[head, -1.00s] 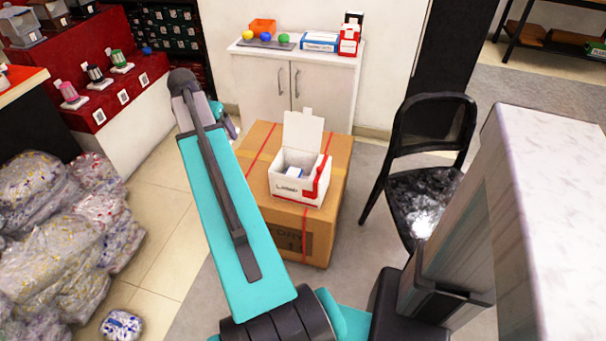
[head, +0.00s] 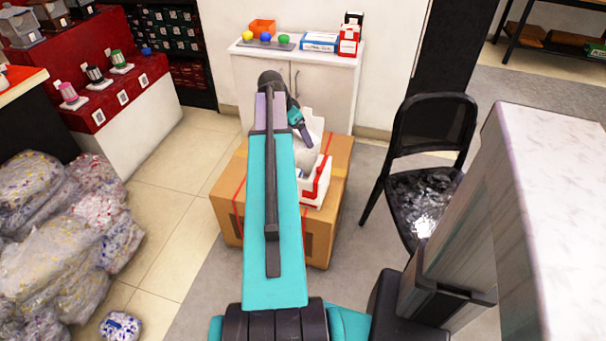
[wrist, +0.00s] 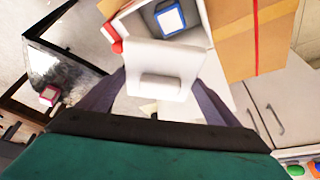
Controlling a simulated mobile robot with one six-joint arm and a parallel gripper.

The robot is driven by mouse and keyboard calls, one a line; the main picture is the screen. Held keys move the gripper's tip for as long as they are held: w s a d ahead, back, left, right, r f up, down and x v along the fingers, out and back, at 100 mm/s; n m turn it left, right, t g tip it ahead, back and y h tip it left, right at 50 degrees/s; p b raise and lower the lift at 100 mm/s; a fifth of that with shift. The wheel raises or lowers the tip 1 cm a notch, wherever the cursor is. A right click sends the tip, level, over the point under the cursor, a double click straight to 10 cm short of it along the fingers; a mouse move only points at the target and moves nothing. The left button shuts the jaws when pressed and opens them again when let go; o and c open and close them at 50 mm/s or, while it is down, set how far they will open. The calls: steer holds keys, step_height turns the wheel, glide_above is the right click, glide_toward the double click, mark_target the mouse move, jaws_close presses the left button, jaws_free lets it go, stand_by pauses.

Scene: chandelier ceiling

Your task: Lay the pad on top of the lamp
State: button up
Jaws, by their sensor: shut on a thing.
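No pad or lamp can be made out in either view. A white and red box (head: 311,190) stands on a cardboard carton, its white lid flap (head: 315,122) standing up at the back. My gripper (head: 307,138) is at this flap and partly covers it. In the wrist view the flap (wrist: 150,58), with a rounded tab, lies between the two fingers of my gripper (wrist: 160,85). The gripper is shut on the flap; the exact contact is hard to see. Inside the box lies a blue-edged item with a white face (wrist: 171,19).
The carton (head: 335,212) stands on the floor before a white cabinet (head: 335,85) with several small things on it. A black chair (head: 430,125) is to the right, filled plastic bags (head: 55,245) to the left. Floor between bags and carton is clear.

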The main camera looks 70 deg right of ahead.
steer(key=shift+f, duration=0.15)
steer(key=shift+f+b, duration=2.1)
steer(key=shift+f, duration=0.8)
steer(key=o, duration=0.9)
steer(key=shift+r, duration=0.15)
steer(key=p+v, duration=0.1)
steer(key=v, duration=1.2)
steer(key=shift+a+r, duration=0.1)
steer(key=shift+r, duration=0.2)
steer(key=shift+w, duration=0.15)
